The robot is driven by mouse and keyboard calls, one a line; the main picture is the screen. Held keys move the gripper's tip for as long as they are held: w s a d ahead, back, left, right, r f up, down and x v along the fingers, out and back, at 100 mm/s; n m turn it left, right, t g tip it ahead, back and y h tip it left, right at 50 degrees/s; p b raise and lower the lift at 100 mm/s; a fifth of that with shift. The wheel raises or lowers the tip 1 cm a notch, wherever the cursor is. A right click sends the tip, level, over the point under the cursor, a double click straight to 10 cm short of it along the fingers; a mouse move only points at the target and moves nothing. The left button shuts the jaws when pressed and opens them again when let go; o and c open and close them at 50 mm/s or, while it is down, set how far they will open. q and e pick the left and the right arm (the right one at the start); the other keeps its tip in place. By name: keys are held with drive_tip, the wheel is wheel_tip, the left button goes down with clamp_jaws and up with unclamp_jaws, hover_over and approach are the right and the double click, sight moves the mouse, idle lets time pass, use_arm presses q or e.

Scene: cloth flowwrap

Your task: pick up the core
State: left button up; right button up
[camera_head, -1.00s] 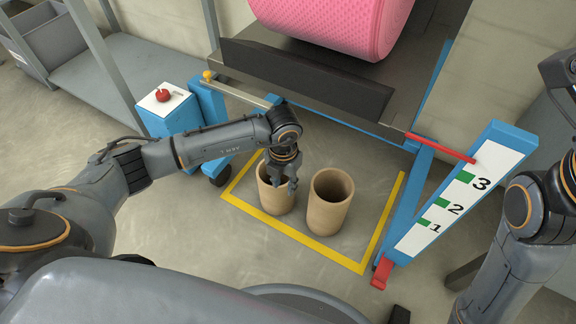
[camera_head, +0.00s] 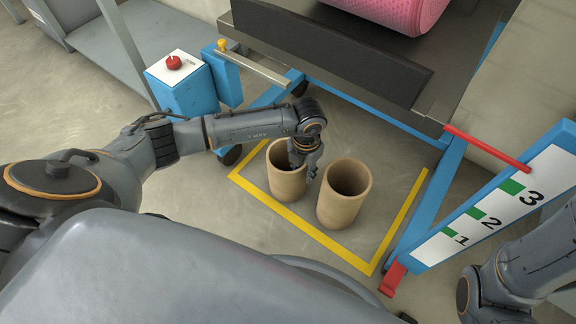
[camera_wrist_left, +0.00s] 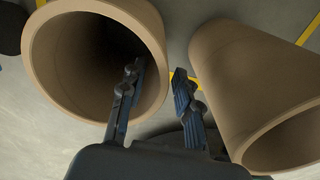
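Two hollow tan cores stand upright side by side on the floor: the left core (camera_head: 287,184) and the right core (camera_head: 341,207). They also show in the wrist view, the left core (camera_wrist_left: 151,32) at left and the right core (camera_wrist_left: 238,75) at right. My left gripper (camera_head: 305,167) is at the right rim of the left core. In the wrist view its fingers (camera_wrist_left: 155,95) are apart, one over or inside the left core's opening and the other outside, in the gap between the cores. Contact with the wall cannot be told. My right gripper is out of view.
Yellow tape (camera_head: 330,244) frames the floor around the cores. Behind stands a blue-framed machine with a dark plate (camera_head: 330,55) and a pink roll (camera_head: 395,12). A numbered board (camera_head: 495,210) stands at right, a blue box with a red button (camera_head: 185,90) at left.

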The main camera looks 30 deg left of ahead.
sight(303, 179)
use_arm(q)
wheel_tip(303, 179, down, 5)
drive_tip(key=b, duration=0.4)
drive_tip(key=shift+w+f+b, duration=0.1)
drive_tip(key=shift+f+b, duration=0.05)
drive_tip(key=shift+b, duration=0.2)
clamp_jaws()
